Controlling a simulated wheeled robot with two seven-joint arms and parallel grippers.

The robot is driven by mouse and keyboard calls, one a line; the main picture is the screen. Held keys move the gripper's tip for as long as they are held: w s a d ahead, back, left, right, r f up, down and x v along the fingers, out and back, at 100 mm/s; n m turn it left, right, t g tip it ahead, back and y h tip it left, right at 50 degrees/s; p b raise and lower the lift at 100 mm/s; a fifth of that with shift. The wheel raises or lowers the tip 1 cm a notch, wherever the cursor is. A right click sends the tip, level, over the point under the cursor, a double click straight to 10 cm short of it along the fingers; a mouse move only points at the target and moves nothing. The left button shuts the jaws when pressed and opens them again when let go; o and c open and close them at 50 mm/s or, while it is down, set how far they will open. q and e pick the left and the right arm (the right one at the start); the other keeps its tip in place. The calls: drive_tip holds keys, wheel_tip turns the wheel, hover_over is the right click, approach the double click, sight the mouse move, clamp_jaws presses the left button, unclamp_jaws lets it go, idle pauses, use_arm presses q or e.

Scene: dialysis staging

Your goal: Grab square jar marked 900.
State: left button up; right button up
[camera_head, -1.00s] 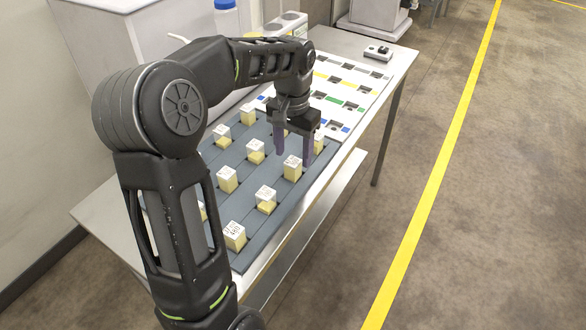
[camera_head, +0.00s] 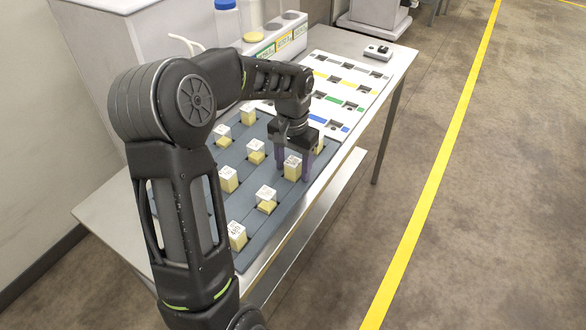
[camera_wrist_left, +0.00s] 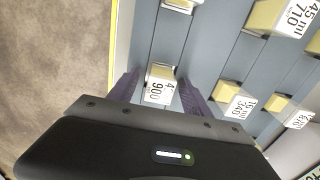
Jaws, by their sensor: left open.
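The square jar marked 900 (camera_wrist_left: 158,85) shows in the left wrist view, a pale yellow block with a white printed label on top. It stands between the two purple fingers of my left gripper (camera_wrist_left: 155,95), which is open around it. In the head view the same jar (camera_head: 292,169) stands upright on the grey tray (camera_head: 268,218), and my left gripper (camera_head: 292,162) reaches down over it from behind. Whether the fingers touch the jar cannot be told. My right gripper is not in view.
Other similar jars stand around it, such as one marked 340 (camera_wrist_left: 234,100) and one marked 710 (camera_wrist_left: 283,18). A white rack with coloured marks (camera_head: 335,97) lies behind the tray. The table's right edge is close by.

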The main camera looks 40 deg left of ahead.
use_arm(q)
drive_tip(key=shift+c, duration=0.6)
clamp_jaws()
